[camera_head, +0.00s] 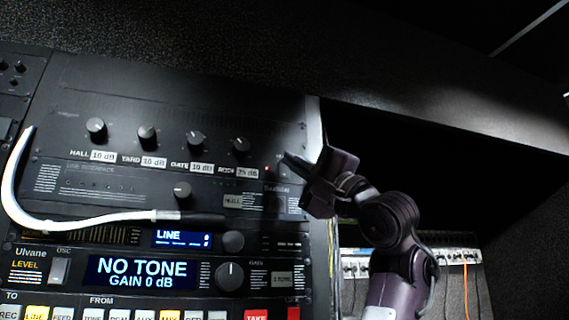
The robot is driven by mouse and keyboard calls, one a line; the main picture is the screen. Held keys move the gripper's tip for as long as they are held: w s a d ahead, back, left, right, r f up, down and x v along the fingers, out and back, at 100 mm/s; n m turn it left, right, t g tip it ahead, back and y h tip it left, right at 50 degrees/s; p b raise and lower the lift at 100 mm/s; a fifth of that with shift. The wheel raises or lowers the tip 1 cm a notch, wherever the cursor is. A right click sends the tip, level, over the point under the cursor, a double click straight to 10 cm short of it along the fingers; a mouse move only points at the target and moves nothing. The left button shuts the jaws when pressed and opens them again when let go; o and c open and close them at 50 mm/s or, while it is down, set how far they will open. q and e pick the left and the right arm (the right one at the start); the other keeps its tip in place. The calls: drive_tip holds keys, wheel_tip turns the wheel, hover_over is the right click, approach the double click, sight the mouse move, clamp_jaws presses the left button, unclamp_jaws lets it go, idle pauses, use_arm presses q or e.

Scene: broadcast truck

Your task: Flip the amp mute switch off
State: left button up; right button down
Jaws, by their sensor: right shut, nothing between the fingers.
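The amp panel (75,135) is a dark rack unit with a row of knobs over labels reading HALL, YARD, GATE and one hard to read, each with a dB value. A small red light (267,169) glows at its right end. My right gripper (288,160) is shut and empty, its fingertips at the panel's right end, just right of the red light. I cannot make out the mute switch; the fingertips and shadow cover that area. I cannot tell whether the fingertips touch the panel. My left gripper is out of view.
A white gooseneck (80,218) with a dark tip curves across the lower panels. Below sit a unit with a NO TONE display (140,272), a large knob (230,275) and lit buttons. A patch panel with an orange cable (466,290) is at lower right.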

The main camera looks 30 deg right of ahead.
drive_tip(key=shift+w, duration=0.25)
drive_tip(key=shift+w+d+r, duration=0.1)
drive_tip(key=shift+w+d, duration=0.05)
drive_tip(key=shift+w, duration=0.15)
idle(0.7)
drive_tip(key=shift+s, duration=0.1)
drive_tip(key=shift+s+a+b, duration=0.2)
drive_tip(key=shift+s+b, duration=0.45)
drive_tip(key=shift+b, duration=0.2)
